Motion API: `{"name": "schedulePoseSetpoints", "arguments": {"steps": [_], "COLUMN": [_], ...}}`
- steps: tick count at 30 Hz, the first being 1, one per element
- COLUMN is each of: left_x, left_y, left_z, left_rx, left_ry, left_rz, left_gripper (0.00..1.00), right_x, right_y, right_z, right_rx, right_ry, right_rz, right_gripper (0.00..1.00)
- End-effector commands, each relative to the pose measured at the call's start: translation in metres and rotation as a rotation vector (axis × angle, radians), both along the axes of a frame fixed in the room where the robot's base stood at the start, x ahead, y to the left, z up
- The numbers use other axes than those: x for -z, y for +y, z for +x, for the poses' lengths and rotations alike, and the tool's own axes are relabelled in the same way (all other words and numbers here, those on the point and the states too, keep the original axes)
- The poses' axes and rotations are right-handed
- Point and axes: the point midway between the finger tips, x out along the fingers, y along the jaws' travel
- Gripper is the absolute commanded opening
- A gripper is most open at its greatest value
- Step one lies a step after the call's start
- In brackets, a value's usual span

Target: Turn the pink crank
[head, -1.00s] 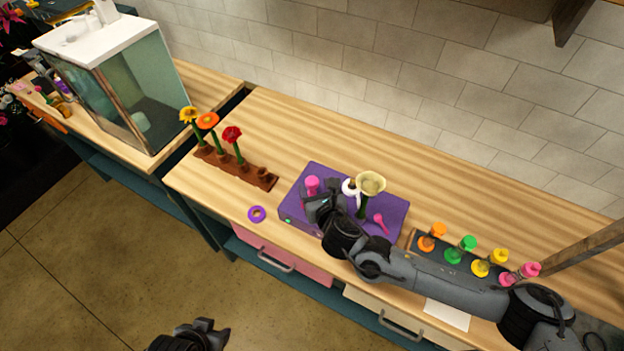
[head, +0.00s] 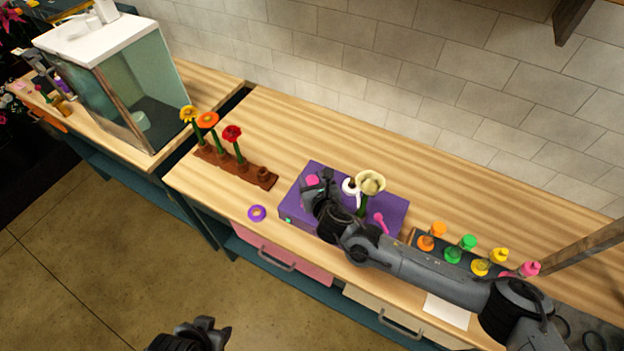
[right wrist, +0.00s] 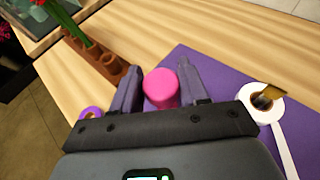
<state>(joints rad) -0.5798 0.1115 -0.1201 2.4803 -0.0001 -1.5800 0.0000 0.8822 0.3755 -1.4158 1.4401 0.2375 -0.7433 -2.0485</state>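A purple box (head: 385,232) sits on the wooden counter. A pink cylindrical knob (head: 312,181) stands at its left end and also shows in the right wrist view (right wrist: 161,88). A smaller pink handle (head: 379,220) lies on the box's right part; which pink part is the crank I cannot tell. My right gripper (right wrist: 158,66) is open, with one finger on each side of the pink knob. Contact with the fingers is unclear. In the head view my right gripper (head: 322,186) partly covers the knob and box. My left gripper (head: 208,328) hangs low over the floor, its opening unclear.
A white ring with an arm (right wrist: 263,103) and a pale flower (head: 370,183) stand right of the knob. A brown flower rack (head: 255,176) and a purple ring (head: 257,213) are to the left. Several coloured bottles (head: 465,246) stand right. The counter behind is clear.

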Motion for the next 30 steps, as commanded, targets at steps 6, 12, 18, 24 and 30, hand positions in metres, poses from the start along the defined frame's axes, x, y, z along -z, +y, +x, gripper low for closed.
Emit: {"name": "schedulePoseSetpoints", "arguments": {"steps": [6, 12, 18, 24, 30], "left_x": [0.000, 0.003, 0.009, 0.015, 0.014], "left_y": [0.000, 0.002, 0.003, 0.003, 0.002], "left_z": [0.000, 0.000, 0.000, 0.000, 0.000], "left_rx": [0.002, 0.006, 0.009, 0.008, 0.006], "left_ry": [0.000, 0.001, 0.000, 0.000, 0.001], "left_rz": [0.002, 0.008, 0.014, 0.013, 0.010], "left_gripper": [0.43, 0.43, 0.43, 0.43, 0.43], "right_x": [0.000, 0.001, 0.002, 0.000, -0.002], "right_y": [0.000, 0.001, 0.002, 0.003, 0.002], "right_z": [0.000, 0.000, -0.001, 0.000, 0.000], "right_rx": [0.002, 0.031, 0.129, 0.290, 0.481], "right_ry": [0.000, 0.000, 0.000, -0.003, -0.003], "right_rz": [0.000, 0.000, 0.000, 0.000, -0.001], "right_gripper": [0.13, 0.13, 0.13, 0.13, 0.13]}}
